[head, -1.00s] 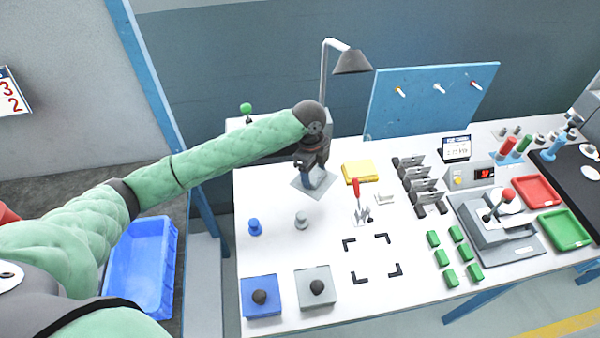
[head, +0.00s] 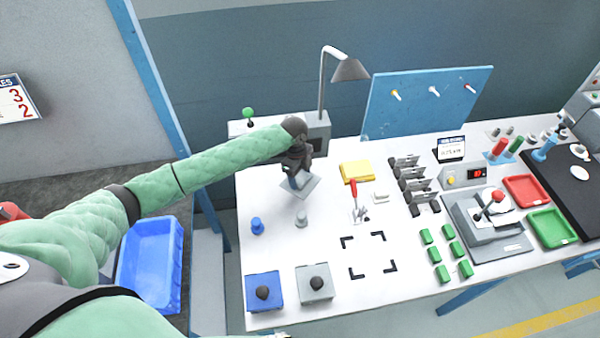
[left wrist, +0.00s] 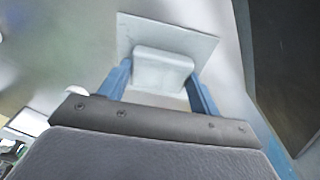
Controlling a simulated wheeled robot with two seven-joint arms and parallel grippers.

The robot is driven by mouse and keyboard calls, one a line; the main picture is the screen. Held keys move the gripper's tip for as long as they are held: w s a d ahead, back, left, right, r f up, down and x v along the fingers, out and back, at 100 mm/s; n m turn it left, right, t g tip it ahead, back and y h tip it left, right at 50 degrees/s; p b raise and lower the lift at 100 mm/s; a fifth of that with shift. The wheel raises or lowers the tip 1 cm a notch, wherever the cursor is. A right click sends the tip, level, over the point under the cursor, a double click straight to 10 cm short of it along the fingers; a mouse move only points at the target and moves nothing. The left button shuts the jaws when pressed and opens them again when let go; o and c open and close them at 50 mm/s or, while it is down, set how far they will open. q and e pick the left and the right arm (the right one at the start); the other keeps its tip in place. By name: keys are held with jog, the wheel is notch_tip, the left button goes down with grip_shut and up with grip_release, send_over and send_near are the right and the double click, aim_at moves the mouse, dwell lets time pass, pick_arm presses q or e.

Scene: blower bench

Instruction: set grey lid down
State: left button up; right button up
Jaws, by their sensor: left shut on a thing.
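The grey lid is a thin square plate with a block-shaped handle on top. My left gripper (head: 296,181) is shut on that handle, over the back left of the white bench. In the head view a corner of the grey lid (head: 311,186) shows beneath the fingers. In the left wrist view the grey lid (left wrist: 195,44) lies flat below, its handle between the two blue fingers of my left gripper (left wrist: 160,85). I cannot tell whether the plate touches the bench.
A lamp (head: 349,70) and grey box stand behind the gripper. A yellow block (head: 356,171) lies to its right. A blue peg (head: 257,226) and a grey peg (head: 301,219) stand in front. Black corner marks (head: 391,267) frame a clear patch of bench.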

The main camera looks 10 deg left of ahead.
aim_at(300, 177)
pick_arm(q)
jog(key=shift+f, duration=0.15)
jog(key=o, duration=1)
jog(key=shift+a+r+b, duration=0.1)
jog(key=shift+r+b, duration=0.2)
jog(key=shift+r, duration=0.25)
notch_tip(300, 177, up, 3)
jog(key=shift+w+a+f+b, duration=0.1)
jog(key=shift+a+f+b, duration=0.05)
jog(key=shift+b, duration=0.45)
jog(key=shift+w+a+r+b, duration=0.15)
jog(key=shift+r+b, duration=0.25)
jog(key=shift+r, duration=1)
jog(key=shift+s+a+r+b, duration=0.15)
jog(key=shift+r+b, duration=0.25)
jog(key=shift+r, duration=1)
jog(key=shift+w+a+r+b, duration=0.15)
jog(key=shift+r+b, duration=0.25)
jog(key=shift+r, duration=1)
pick_arm(e)
jog(key=w+a+r, duration=0.2)
jog(key=w, duration=0.7)
jog(key=shift+r+t, duration=0.2)
jog(key=shift+t, duration=0.1)
